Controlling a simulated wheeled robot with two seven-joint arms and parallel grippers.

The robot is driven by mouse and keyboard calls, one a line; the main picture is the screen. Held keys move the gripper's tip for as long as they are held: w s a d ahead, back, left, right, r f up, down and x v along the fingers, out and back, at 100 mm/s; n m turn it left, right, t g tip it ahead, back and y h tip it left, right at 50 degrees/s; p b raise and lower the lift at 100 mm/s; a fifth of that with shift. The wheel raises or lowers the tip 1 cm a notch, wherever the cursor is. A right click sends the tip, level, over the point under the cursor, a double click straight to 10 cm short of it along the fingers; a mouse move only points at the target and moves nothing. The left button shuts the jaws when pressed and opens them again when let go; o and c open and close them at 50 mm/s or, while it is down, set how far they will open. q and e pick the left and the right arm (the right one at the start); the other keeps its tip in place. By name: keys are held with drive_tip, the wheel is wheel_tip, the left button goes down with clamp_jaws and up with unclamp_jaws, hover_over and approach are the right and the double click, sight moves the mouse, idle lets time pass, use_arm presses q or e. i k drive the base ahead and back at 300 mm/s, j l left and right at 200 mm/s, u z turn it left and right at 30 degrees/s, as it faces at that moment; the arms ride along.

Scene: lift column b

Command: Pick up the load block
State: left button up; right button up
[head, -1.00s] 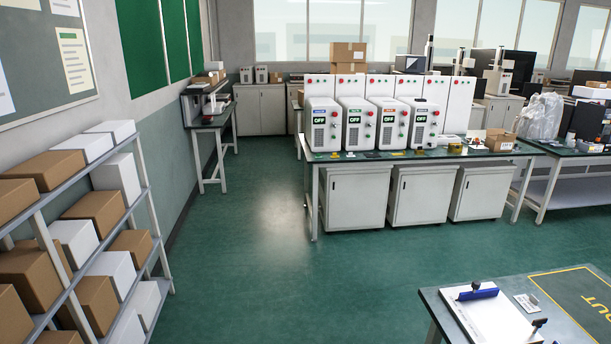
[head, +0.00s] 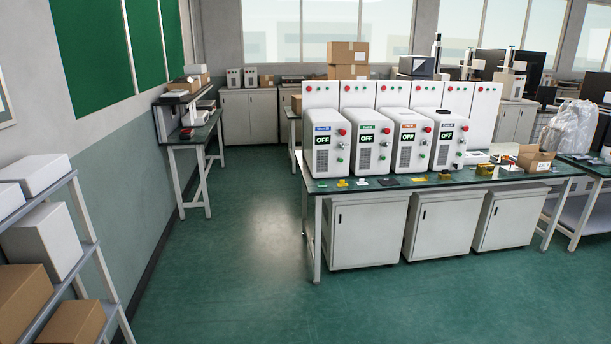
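Nothing here can be told for sure as the load block. Several small items lie along the front of the green-topped workbench (head: 455,180), among them a dark flat piece (head: 388,182), a flat yellow piece (head: 420,180) and a yellow block-like item (head: 486,170). They are too small to name. Behind them stands a row of white machines (head: 324,152) with displays reading OFF. Neither of my grippers is in view.
An open cardboard box (head: 535,158) sits near the bench's right end. White cabinets (head: 362,232) fill the space under it. A shelf rack (head: 88,244) with boxes stands at the left. A side table (head: 190,134) lines the left wall. Green floor is clear in front.

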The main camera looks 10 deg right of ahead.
sight(445, 174)
drive_tip(key=i+z, duration=0.2)
drive_tip(key=i, duration=0.35)
drive_tip(key=i+j+z, duration=0.2)
drive_tip(key=i, duration=0.4)
drive_tip(key=i+z, duration=0.2)
drive_tip(key=i, duration=0.35)
drive_tip(key=i+l+z, duration=0.25)
drive_tip(key=i+z, duration=0.2)
drive_tip(key=i+l+z, duration=0.1)
drive_tip(key=i+z, duration=0.2)
drive_tip(key=z, duration=0.2)
drive_tip(key=i+j+z, duration=0.1)
drive_tip(key=i+z, duration=0.35)
drive_tip(key=i+j+z, duration=0.2)
drive_tip(key=i+z, duration=0.15)
drive_tip(key=z, duration=0.15)
drive_tip(key=i+l, duration=0.1)
drive_tip(key=i, duration=0.35)
drive_tip(key=i+l+u, duration=0.1)
drive_tip(key=i, duration=0.3)
drive_tip(key=i+l, duration=0.15)
drive_tip(key=i, duration=0.25)
drive_tip(key=i+l+u, duration=0.1)
drive_tip(key=i, duration=0.35)
